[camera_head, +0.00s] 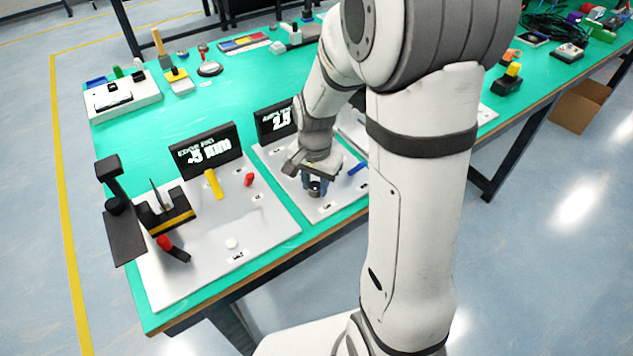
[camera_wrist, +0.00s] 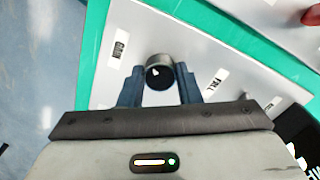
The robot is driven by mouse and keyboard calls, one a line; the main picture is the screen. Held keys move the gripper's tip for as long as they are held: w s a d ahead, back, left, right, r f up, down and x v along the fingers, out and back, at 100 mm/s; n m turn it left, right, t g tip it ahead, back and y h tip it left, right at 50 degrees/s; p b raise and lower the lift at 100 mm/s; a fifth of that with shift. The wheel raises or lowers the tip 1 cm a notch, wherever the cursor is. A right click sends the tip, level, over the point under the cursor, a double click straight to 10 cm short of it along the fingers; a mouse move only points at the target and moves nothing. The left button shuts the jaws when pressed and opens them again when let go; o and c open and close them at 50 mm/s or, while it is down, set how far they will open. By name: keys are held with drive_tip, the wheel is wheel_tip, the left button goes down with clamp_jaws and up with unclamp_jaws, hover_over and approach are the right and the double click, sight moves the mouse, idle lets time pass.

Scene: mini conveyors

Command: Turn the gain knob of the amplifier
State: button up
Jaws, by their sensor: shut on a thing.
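My gripper (camera_head: 315,188) reaches down over a pale panel (camera_head: 322,209) on the green table. In the wrist view its two blue fingers (camera_wrist: 160,88) are shut on a round dark knob with a grey rim (camera_wrist: 159,68), one finger on each side. The knob stands on the pale panel (camera_wrist: 185,45), and a small label (camera_wrist: 120,43) that seems to read GAIN lies left of it. In the head view my gripper hides most of the knob.
Another pale panel (camera_head: 270,222) with a yellow lever (camera_head: 213,184), a red knob (camera_head: 249,179) and a black stand (camera_head: 124,213) lies to the left. A blue handle (camera_head: 357,168) sits right of my gripper. Black signs (camera_head: 205,150) stand behind the panels.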

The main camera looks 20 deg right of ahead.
sight(315, 185)
drive_tip(key=shift+w+r+m, duration=0.15)
drive_tip(key=shift+w+m, duration=0.05)
drive_tip(key=shift+m, duration=0.4)
drive_tip(key=o, duration=1)
drive_tip(key=shift+s, duration=0.1)
drive_tip(key=shift+c, duration=0.2)
wheel_tip(315, 185, up, 8)
drive_tip(key=shift+f+p, duration=0.15)
drive_tip(key=shift+p, duration=0.15)
